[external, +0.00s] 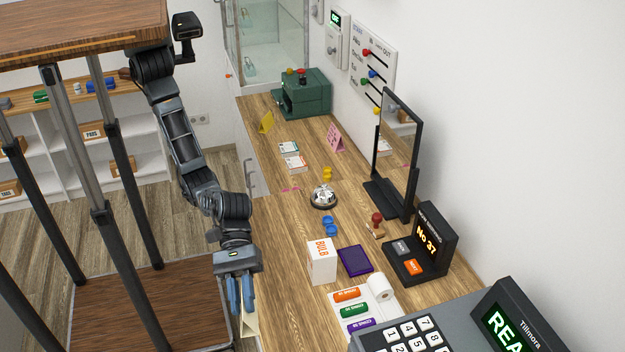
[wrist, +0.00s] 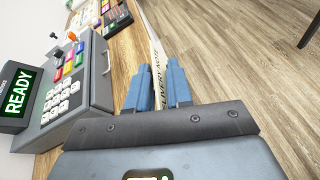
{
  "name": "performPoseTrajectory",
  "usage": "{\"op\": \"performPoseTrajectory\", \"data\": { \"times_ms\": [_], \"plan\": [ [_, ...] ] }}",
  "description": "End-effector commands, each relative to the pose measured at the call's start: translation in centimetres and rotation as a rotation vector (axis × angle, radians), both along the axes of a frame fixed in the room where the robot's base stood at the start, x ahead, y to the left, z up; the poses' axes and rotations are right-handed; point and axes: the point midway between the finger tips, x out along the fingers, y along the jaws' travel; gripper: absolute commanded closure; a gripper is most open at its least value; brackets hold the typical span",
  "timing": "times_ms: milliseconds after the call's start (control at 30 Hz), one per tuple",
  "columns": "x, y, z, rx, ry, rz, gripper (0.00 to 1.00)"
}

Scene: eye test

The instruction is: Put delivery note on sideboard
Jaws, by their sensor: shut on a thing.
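The delivery note (wrist: 155,50) is a thin pale sheet with "DELIVERY NOTE" printed on it, seen nearly edge-on in the wrist view. My gripper (wrist: 160,70) is shut on it, with one blue finger on each side. In the external view my gripper (external: 242,296) points down at the counter's left edge, and a cream piece of the note (external: 249,326) shows below the fingers. A long wood-topped counter (external: 285,275) runs along the wall; I cannot tell whether it is the sideboard.
A cash register (external: 440,335) is at the near end. Bare wood lies left of the box. White shelves (external: 95,160) stand at far left.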

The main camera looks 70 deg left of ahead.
Motion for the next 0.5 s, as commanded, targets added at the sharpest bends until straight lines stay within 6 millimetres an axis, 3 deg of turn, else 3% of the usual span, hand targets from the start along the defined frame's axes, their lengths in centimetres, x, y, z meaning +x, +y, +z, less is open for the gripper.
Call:
{"op": "performPoseTrajectory", "data": {
  "times_ms": [133, 500],
  "plan": [
    [0.0, 0.0, -1.5, 0.002, -0.001, -0.001, 1.0],
    [0.1, 0.0, -1.8, 0.002, -0.001, 0.0, 1.0]
  ]
}}
